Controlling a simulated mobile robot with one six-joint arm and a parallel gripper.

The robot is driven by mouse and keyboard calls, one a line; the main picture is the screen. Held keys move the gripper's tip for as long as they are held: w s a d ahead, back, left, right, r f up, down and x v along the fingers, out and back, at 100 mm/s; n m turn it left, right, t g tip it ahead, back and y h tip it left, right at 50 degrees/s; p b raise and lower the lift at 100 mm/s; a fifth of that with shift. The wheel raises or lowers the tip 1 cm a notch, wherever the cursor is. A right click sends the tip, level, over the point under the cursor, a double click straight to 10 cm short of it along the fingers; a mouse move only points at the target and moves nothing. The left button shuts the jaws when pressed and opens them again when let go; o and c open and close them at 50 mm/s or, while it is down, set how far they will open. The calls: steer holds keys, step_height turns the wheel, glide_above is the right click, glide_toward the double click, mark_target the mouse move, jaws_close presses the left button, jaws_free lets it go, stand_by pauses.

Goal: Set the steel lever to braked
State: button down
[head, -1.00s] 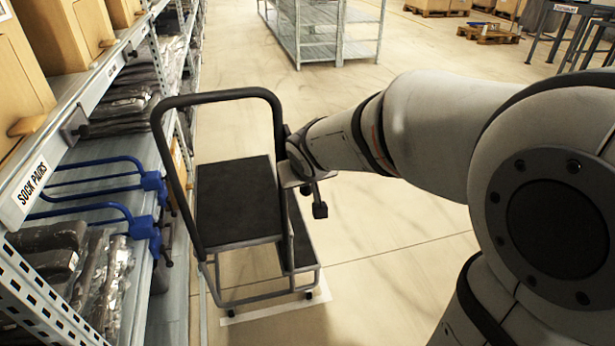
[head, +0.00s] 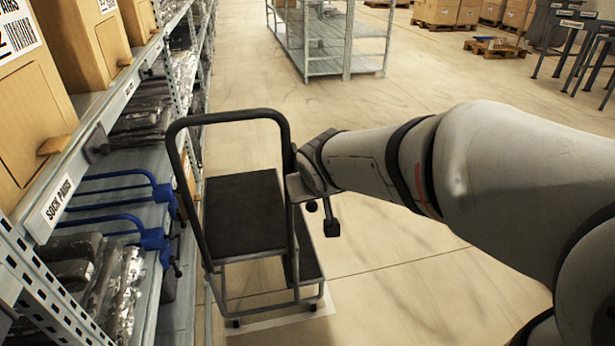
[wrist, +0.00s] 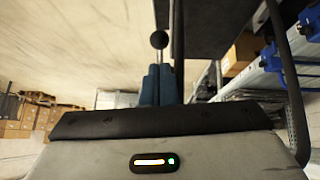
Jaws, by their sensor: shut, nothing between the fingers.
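The lever shows in the wrist view as a thin stem with a black ball knob (wrist: 159,40), just beyond my fingertips. My gripper (wrist: 157,72) has its blue fingers together with nothing held; whether they touch the stem, I cannot tell. In the head view my wrist is at the right side of the black-topped step cart (head: 243,212), and the fingers are mostly hidden. Small dark knob-like parts (head: 331,228) hang below my wrist there; which one is the lever's knob is unclear. The lever's setting cannot be read.
The cart's tall black handle (head: 225,118) rises at its left and back. A shelf rack (head: 90,150) with boxes, bagged goods and blue rods stands close on the left. Open floor (head: 420,260) lies to the right. Another metal rack (head: 330,45) stands at the back.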

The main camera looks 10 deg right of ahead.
steer(key=v, duration=0.3)
steer(key=shift+s+a+p, duration=0.15)
steer(key=shift+p, duration=0.25)
steer(key=s+d+r+m+g+p, duration=0.1)
steer(key=s+d+r+g+p, duration=0.1)
steer(key=s+r+p, duration=0.5)
steer(key=s+d+r+g+p, duration=0.2)
steer(key=s+d+r+p, duration=0.2)
steer(key=s+r+p, duration=0.4)
step_height(320, 180, up, 3)
steer(key=p, duration=0.7)
steer(key=shift+s+d+m+g, duration=0.25)
steer(key=shift+s+m+g, duration=0.1)
steer(key=shift+m+g, duration=0.05)
